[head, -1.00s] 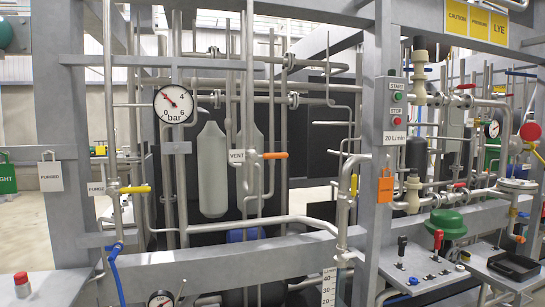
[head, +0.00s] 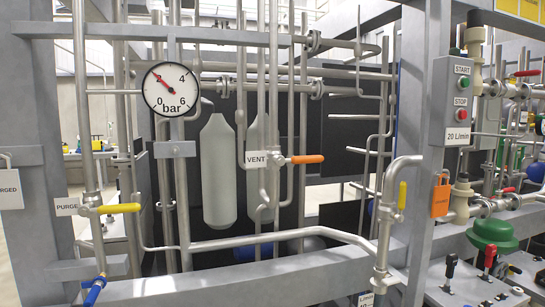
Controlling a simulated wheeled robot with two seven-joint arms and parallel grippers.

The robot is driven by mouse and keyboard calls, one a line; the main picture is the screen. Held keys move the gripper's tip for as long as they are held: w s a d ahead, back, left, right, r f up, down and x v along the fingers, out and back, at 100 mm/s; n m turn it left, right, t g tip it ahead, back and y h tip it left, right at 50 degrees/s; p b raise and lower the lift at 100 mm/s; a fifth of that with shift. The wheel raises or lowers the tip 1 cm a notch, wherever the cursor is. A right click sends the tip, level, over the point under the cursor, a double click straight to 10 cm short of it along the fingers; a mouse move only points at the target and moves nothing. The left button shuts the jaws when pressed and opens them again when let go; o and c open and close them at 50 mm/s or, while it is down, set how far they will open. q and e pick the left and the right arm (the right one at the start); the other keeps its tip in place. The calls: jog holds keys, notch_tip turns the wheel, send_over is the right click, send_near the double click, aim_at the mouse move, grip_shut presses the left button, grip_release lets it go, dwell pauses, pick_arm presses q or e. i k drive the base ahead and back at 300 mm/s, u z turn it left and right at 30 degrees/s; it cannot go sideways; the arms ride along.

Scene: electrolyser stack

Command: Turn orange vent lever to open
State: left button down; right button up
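The orange vent lever (head: 306,159) points horizontally to the right from its valve on a vertical grey pipe. A white VENT tag (head: 258,159) hangs just left of it. A round pressure gauge (head: 170,89) marked in bar stands to the upper left, its red needle near 2. Neither of my grippers shows in the head view, and nothing touches the lever.
A grey post (head: 427,150) carries START and STOP buttons and an orange padlock (head: 441,196). Pipes surround the lever; the space before it looks clear.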

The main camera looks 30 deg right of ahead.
aim_at(278, 160)
jog(key=z, duration=0.35)
jog(key=i, duration=0.75)
jog(key=z, duration=0.7)
